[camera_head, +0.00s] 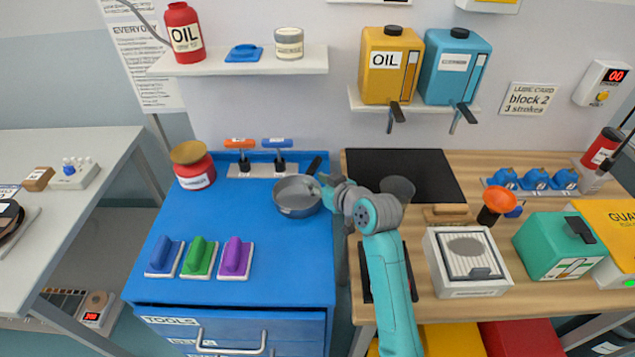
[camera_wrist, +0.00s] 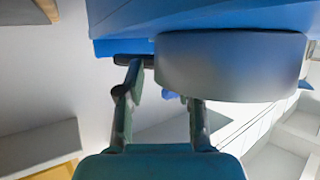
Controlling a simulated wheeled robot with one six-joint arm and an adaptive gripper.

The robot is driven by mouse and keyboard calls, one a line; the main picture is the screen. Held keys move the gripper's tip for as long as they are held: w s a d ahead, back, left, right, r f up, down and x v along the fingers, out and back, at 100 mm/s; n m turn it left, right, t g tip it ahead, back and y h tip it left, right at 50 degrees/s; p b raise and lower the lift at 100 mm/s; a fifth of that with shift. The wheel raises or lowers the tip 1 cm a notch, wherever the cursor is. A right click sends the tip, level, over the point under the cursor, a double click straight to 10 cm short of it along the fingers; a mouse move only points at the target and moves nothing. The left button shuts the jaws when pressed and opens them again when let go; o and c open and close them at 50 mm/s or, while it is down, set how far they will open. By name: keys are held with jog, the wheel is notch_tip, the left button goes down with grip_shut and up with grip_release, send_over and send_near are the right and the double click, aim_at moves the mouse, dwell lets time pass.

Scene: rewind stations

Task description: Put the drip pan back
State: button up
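The drip pan, which I take to be the round grey pan (camera_head: 297,197) with a black handle (camera_head: 314,166), sits upright at the back right of the blue cabinet top (camera_head: 262,292). My gripper (camera_head: 323,190) is at the pan's right side, low near the handle. In the wrist view, which looks upside down, the pan's grey wall (camera_wrist: 230,66) is close at upper right. My gripper's two fingers (camera_wrist: 163,85) stand apart there. The dark handle (camera_wrist: 133,60) shows by the left fingertip. Whether a finger touches the pan I cannot tell.
Blue, green and purple blocks (camera_head: 200,258) are in front.

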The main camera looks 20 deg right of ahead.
jog(key=v, duration=1.2)
jog(key=shift+s, duration=0.1)
